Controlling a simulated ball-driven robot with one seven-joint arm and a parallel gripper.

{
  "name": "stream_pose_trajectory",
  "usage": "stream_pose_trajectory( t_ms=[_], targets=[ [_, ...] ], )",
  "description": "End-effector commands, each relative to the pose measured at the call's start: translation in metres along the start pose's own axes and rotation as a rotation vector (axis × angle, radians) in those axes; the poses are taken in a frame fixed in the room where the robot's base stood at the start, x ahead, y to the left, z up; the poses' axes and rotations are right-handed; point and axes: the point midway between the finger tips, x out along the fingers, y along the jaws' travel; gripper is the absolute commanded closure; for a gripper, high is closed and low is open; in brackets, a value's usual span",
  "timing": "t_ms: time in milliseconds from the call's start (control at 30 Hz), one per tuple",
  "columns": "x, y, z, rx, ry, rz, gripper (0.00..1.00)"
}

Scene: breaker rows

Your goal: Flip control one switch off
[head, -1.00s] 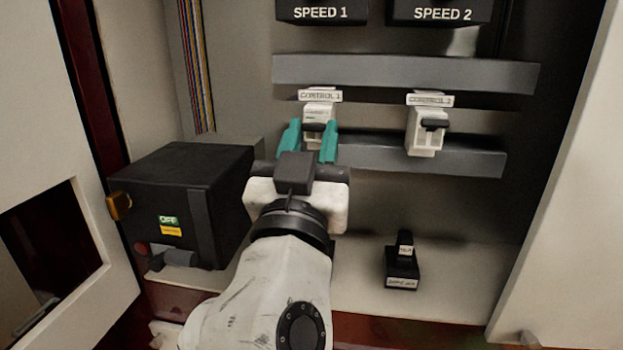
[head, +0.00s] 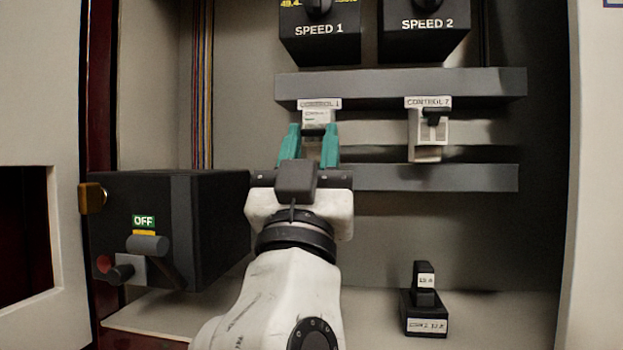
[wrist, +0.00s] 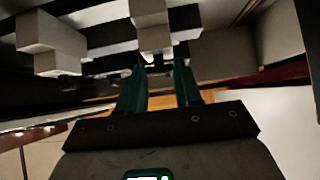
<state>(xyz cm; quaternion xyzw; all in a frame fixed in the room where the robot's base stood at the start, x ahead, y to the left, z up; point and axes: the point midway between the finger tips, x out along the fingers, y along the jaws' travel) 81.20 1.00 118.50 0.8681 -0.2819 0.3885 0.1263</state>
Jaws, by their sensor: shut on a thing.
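The control one breaker (head: 318,117) is a white block under its CONTROL 1 label, on the left of the rail. My gripper (head: 312,143) has its teal fingers around the front of this breaker and is shut on its switch lever. The fingers and the wrist body hide the lever, so its position cannot be told. The wrist view shows the teal fingers (wrist: 160,84) just in front of a white breaker block (wrist: 153,33), with a small dark part between the tips.
The control two breaker (head: 428,140), with a black lever, stands to the right. SPEED 1 (head: 320,40) and SPEED 2 (head: 424,35) boxes are above. A black box marked OFF (head: 165,230) is at left. A small black device (head: 425,310) sits on the cabinet floor at right.

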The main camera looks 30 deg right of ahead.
Motion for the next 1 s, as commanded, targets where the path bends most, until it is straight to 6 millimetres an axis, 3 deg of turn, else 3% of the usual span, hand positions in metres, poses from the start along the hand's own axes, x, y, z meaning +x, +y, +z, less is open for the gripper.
stream_pose_trajectory(
  t_ms=[733,767,1000],
  targets=[
    [-0.0015,-0.0005,0.0019,-0.001,0.039,0.0,0.96],
    [-0.0015,-0.0005,0.0019,-0.001,0.039,-0.001,0.63],
    [-0.001,-0.0002,0.002,0.0,0.039,0.0,0.4]
  ],
)
